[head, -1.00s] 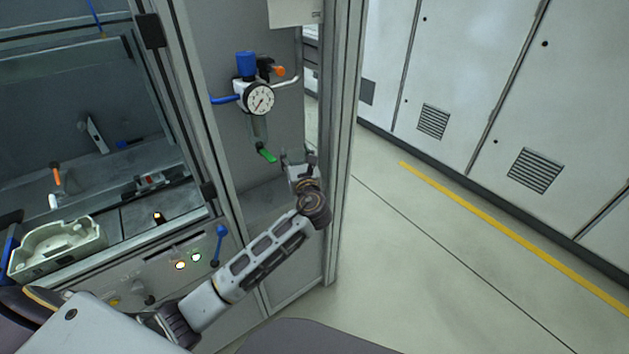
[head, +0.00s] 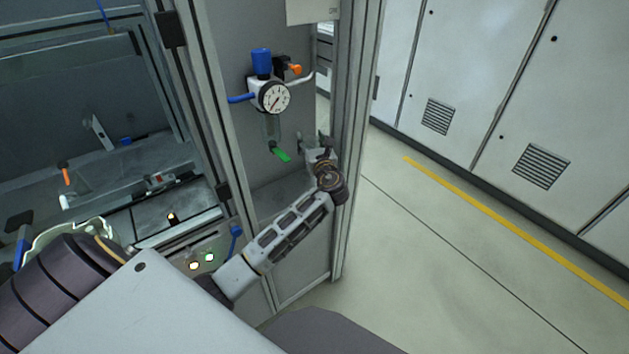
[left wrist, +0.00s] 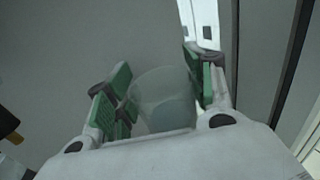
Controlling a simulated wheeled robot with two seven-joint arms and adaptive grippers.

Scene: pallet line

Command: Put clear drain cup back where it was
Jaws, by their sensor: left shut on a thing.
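The clear drain cup (left wrist: 165,98) is a see-through, pale round cup. In the left wrist view it sits between the green finger pads of my left gripper (left wrist: 160,88), which is shut on it. In the head view my left gripper (head: 312,146) is in front of the grey panel, right of and slightly below the air regulator (head: 257,90) with its round gauge (head: 274,97). The cup is hard to make out there. My right gripper is not in view.
A metal frame post (head: 352,120) stands close right of my left gripper. At left is a machine bay with an orange-handled tool (head: 64,172) and a control panel with lit buttons (head: 209,257). A blue lever (head: 235,240) juts out below. Open floor (head: 450,260) lies at right.

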